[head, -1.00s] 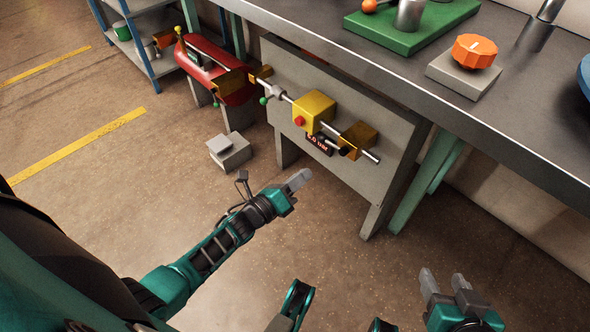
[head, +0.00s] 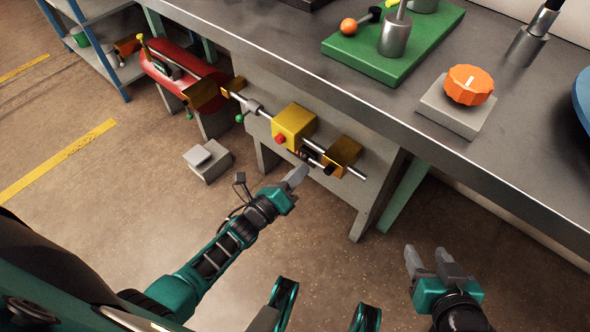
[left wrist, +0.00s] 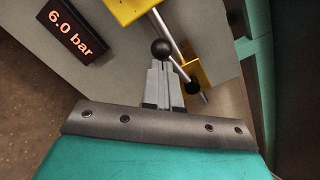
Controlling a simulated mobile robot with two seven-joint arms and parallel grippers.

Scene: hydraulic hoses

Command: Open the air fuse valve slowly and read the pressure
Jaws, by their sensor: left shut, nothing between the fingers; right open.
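A pipe line (head: 314,146) with a yellow block (head: 294,126) runs along the grey panel under the bench. The block has a red button (head: 279,140). A smaller yellow block (head: 343,154) sits further right on the pipe. The black display (left wrist: 74,32) reads 6.0 bar in the left wrist view. My left gripper (head: 299,172) is shut and empty, just below the pipe. In the left wrist view, a black ball knob (left wrist: 161,48) lies right at its fingertips; I cannot tell whether they touch. My right gripper (head: 429,252) is open and empty, out over the floor.
The bench top (head: 400,110) overhangs the panel and carries an orange dial (head: 469,84) on a grey block and a green board (head: 395,50). A red tank (head: 180,72) stands at the left. A small grey box (head: 208,160) is on the floor. The floor between my grippers is clear.

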